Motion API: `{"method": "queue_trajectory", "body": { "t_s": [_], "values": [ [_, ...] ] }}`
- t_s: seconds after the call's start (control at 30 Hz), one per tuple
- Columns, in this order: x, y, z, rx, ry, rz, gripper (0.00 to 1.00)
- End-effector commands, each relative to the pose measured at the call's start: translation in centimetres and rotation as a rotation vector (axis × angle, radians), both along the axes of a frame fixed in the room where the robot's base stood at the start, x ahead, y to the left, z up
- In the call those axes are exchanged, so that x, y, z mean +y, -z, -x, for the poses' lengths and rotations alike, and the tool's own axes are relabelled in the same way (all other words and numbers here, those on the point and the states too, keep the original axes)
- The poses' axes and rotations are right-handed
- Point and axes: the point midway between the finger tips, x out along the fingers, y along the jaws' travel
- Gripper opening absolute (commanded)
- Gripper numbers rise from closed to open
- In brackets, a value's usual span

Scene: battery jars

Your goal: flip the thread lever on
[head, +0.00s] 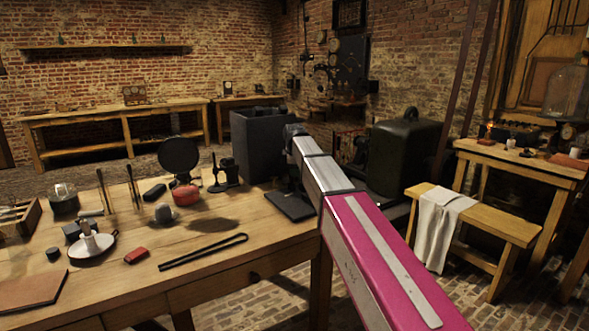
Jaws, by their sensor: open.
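My arm reaches from the lower right over the right end of the wooden workbench (225,243). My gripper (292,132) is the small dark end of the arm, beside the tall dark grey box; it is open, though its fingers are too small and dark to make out. Just below the arm, a flat black plate (289,206) lies at the bench's right end, with dark parts rising behind it, partly hidden by my arm. I cannot pick out a thread lever for certain. I see no contact between my gripper and anything.
The dark grey box (257,145) and a dark green case (404,157) flank my arm. On the bench are a black round disc (179,156), a red lidded pot (186,195), black tongs (203,251) and a white dish (92,249). A stool (490,222) stands right.

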Motion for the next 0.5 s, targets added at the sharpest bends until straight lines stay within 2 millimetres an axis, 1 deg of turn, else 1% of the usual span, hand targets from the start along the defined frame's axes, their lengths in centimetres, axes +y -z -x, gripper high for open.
{"method": "queue_trajectory", "body": {
  "t_s": [0.03,0.07,0.1,0.17,0.37,0.5],
  "values": [
    [0.0,-0.01,0.01,0.0,0.0,0.0,0.43],
    [0.0,-0.01,0.01,0.0,0.0,0.0,0.33],
    [0.01,-0.01,0.01,0.0,0.0,0.0,0.2],
    [0.01,-0.01,0.02,0.0,0.0,0.0,0.01],
    [-0.18,0.01,-0.14,0.01,0.001,-0.013,0.0],
    [-0.67,0.11,-0.57,0.052,0.001,-0.077,0.0]
  ]
}}
